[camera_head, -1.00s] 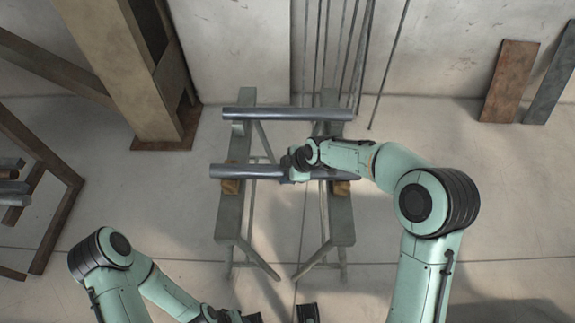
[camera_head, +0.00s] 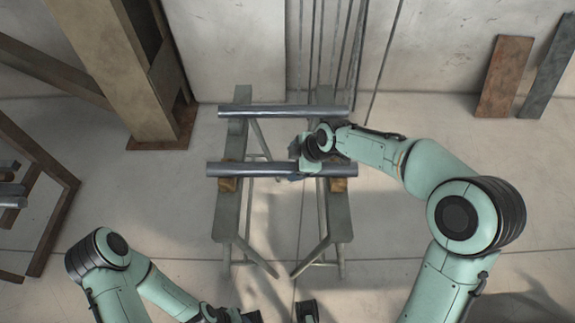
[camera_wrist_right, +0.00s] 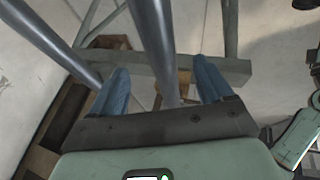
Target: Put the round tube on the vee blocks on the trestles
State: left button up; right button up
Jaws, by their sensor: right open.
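The round tube (camera_head: 250,170) is a grey-blue metal pipe lying across both trestles, over a wooden vee block on the left trestle (camera_head: 228,184) and one on the right trestle (camera_head: 338,184). It also shows in the right wrist view (camera_wrist_right: 158,45), running between the fingers. My right gripper (camera_head: 296,172) is at the tube's middle, open, its blue fingers (camera_wrist_right: 163,85) apart on either side of the tube with gaps. How the tube seats in the blocks is partly hidden. My left gripper (camera_head: 262,316) is low at the bottom edge, partly cut off, away from the tube.
A second similar tube (camera_head: 280,111) lies across the trestles behind the first. Several thin bars (camera_head: 330,50) lean on the back wall. A steel column (camera_head: 130,70) and a rusty frame (camera_head: 55,225) stand left; two plates (camera_head: 505,76) lean at right. Floor around the trestles is clear.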

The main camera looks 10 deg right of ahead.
jog(key=v, duration=0.4)
jog(key=shift+r, duration=0.15)
jog(key=shift+s, duration=0.1)
dwell(0.3)
